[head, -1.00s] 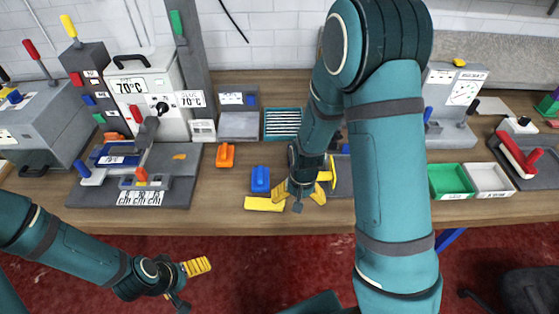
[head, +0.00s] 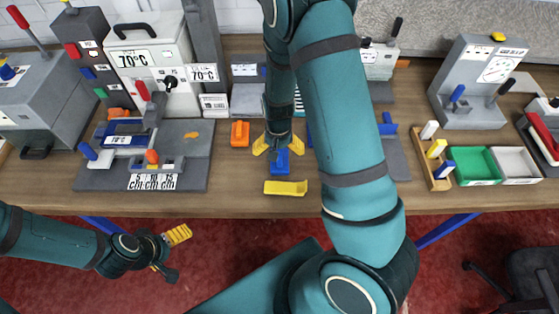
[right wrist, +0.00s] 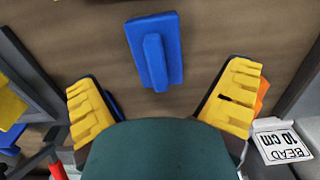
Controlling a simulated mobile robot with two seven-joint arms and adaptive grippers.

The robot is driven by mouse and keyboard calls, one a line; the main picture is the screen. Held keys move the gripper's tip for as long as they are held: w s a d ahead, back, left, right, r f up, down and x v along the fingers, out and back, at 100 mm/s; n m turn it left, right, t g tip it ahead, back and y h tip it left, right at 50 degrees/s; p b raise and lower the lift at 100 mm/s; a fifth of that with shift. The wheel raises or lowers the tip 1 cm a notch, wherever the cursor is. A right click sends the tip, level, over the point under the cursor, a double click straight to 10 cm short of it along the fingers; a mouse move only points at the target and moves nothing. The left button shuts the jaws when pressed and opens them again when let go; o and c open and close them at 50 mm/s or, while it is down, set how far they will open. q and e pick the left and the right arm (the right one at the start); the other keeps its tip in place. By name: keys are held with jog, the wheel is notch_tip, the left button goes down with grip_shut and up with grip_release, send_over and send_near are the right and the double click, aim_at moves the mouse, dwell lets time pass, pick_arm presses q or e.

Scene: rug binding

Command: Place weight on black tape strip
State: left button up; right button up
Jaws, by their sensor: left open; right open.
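A blue block with a raised handle (head: 281,162) lies on the workbench. It looks like a weight, and it also shows in the right wrist view (right wrist: 150,52). My right gripper (head: 278,147) is open above the bench just behind the blue block in the head view. In the right wrist view, its yellow fingers (right wrist: 163,80) are spread with nothing between them, and the block lies beyond them. My left gripper (head: 178,236) is open and empty in front of the bench, over the red floor. I cannot make out a black tape strip; my right arm hides part of the bench.
An orange block (head: 240,134) stands left of the blue one. A yellow piece (head: 286,188) lies near the bench's front edge. A grey press station (head: 180,165) stands left. A wooden rack (head: 432,160), green tray (head: 474,181) and white tray (head: 516,180) are right.

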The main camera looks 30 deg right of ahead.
aim_at(280, 160)
jog(key=shift+w+d+f, duration=0.1)
jog(key=shift+d+f, duration=0.05)
jog(key=shift+f, duration=1.25)
jog(key=shift+d+f, duration=0.1)
jog(key=shift+f, duration=1.25)
jog(key=c, duration=1.4)
